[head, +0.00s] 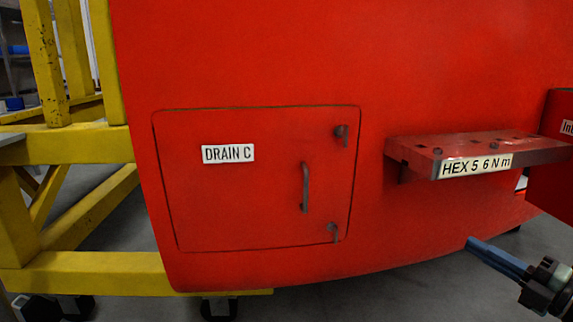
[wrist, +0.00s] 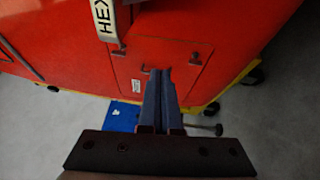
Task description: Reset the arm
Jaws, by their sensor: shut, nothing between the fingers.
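My gripper (head: 470,243) is at the lower right of the head view, its blue-grey fingers pointing left and slightly up. It is in free space in front of the red nosecone (head: 260,60), below the HEX bracket. In the wrist view my gripper (wrist: 158,72) shows its two long fingers together in the middle, with nothing held. They overlap the red hatch panel (wrist: 190,60) in that picture. In the head view the hatch (head: 235,205), labelled DRAIN C, looks closed, with a vertical handle (head: 305,187) and two dark latches at its right side.
A red bracket (head: 415,152) labelled HEX 5 6 N m juts out to the right of the hatch. A red box (head: 560,150) stands at the right edge. A yellow frame (head: 75,146) on wheels is at left. A blue object (wrist: 122,115) lies below the panel. Grey floor is open around.

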